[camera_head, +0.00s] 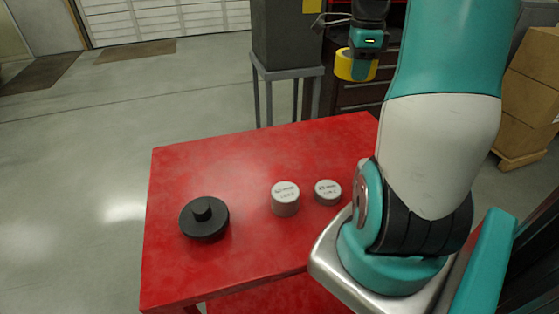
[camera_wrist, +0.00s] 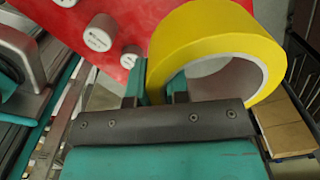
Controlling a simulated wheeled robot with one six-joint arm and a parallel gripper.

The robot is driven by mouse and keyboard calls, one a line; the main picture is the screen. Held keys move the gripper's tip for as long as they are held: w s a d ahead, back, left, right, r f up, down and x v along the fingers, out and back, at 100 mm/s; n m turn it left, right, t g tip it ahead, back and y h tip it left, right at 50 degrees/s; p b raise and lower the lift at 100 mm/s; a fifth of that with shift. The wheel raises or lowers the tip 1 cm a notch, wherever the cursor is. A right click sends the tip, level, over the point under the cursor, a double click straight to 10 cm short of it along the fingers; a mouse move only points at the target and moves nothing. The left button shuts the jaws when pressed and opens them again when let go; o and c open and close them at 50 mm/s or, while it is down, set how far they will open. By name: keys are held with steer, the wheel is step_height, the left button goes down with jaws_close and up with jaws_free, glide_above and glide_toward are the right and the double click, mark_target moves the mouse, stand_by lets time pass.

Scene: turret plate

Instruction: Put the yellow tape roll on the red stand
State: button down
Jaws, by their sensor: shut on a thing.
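The yellow tape roll (camera_head: 345,66) is held up in the air in the head view, beyond the far right edge of the red stand. My gripper (camera_head: 364,66) is shut on the roll's side wall. In the wrist view the yellow tape roll (camera_wrist: 213,30) is large and near, with its pale inner ring showing. The fingers of my gripper (camera_wrist: 157,80) pinch the wall, one outside and one inside the ring. The red stand (camera_head: 240,170) is a flat red table; its top also shows in the wrist view (camera_wrist: 160,15), behind the roll.
On the red top stand a black disc with a knob (camera_head: 204,219) at left and two grey labelled cylinders, one mid-top (camera_head: 285,198) and one farther right (camera_head: 328,192). The far left of the top is bare. A grey cabinet (camera_head: 287,40) stands behind; boxes (camera_head: 530,100) are at right.

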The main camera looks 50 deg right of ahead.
glide_above(341, 148)
step_height(341, 148, down, 15)
steer(key=shift+f, duration=0.1)
steer(key=shift+d+f+p, duration=0.1)
steer(key=shift+f+p, duration=0.25)
steer(key=shift+f, duration=2)
steer(key=shift+f, duration=0.1)
steer(key=c, duration=1.1)
jaws_free()
